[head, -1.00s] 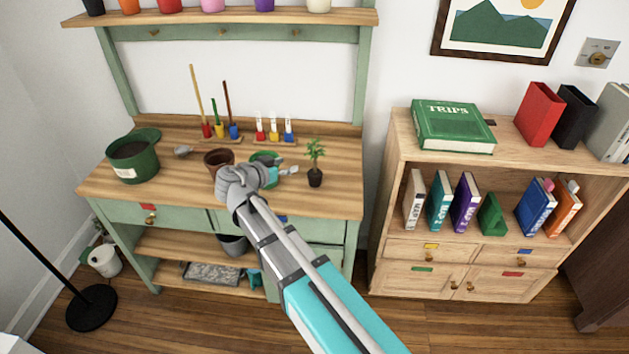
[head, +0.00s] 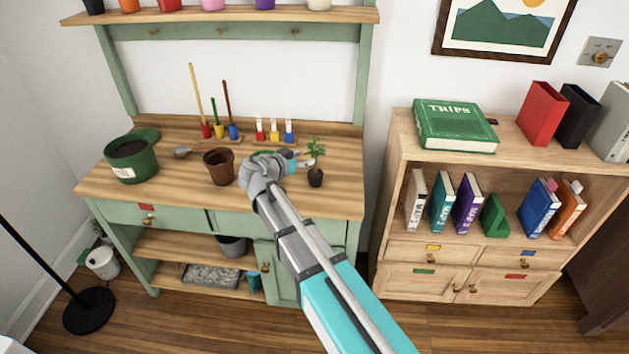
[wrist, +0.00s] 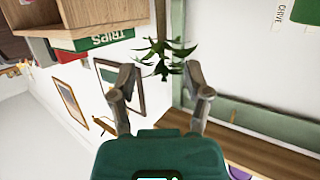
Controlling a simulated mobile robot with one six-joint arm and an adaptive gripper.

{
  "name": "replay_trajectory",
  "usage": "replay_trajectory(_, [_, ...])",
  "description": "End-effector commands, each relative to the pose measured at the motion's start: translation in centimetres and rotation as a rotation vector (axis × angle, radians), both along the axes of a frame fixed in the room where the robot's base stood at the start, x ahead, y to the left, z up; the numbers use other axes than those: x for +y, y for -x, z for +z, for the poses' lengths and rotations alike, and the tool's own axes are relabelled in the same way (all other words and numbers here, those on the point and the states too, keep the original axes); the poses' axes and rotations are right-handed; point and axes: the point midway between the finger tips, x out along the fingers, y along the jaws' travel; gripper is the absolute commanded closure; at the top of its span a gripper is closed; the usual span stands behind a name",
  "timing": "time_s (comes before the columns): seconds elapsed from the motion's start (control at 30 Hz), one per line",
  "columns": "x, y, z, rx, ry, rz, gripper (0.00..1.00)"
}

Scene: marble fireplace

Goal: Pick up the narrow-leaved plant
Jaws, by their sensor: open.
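A small plant with pointed green leaves (head: 316,148) grows from a dark pot (head: 315,178) on the right part of the wooden bench top. In the wrist view its leaves and stem (wrist: 162,48) show upside down, between and beyond my two fingers; its pot is out of that view. My gripper (head: 303,161) is just left of the plant, pointing right towards it. In the wrist view the gripper (wrist: 162,82) has its fingers apart with nothing held. Whether a finger touches a leaf I cannot tell.
A brown pot (head: 219,167) and a large green pot (head: 131,158) stand left on the bench (head: 170,195). Small coloured holders with sticks and labels (head: 273,132) line the back. A wooden bookcase (head: 393,190) stands to the right.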

Motion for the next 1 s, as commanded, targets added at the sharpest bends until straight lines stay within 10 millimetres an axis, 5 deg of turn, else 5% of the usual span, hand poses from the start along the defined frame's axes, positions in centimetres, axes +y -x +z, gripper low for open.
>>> replay_trajectory(0.67, [-1.1,-1.6,-0.6,0.0,0.0,-0.001,0.37])
replay_trajectory(1.0, [-2.9,-4.5,-1.8,0.0,0.0,-0.002,0.37])
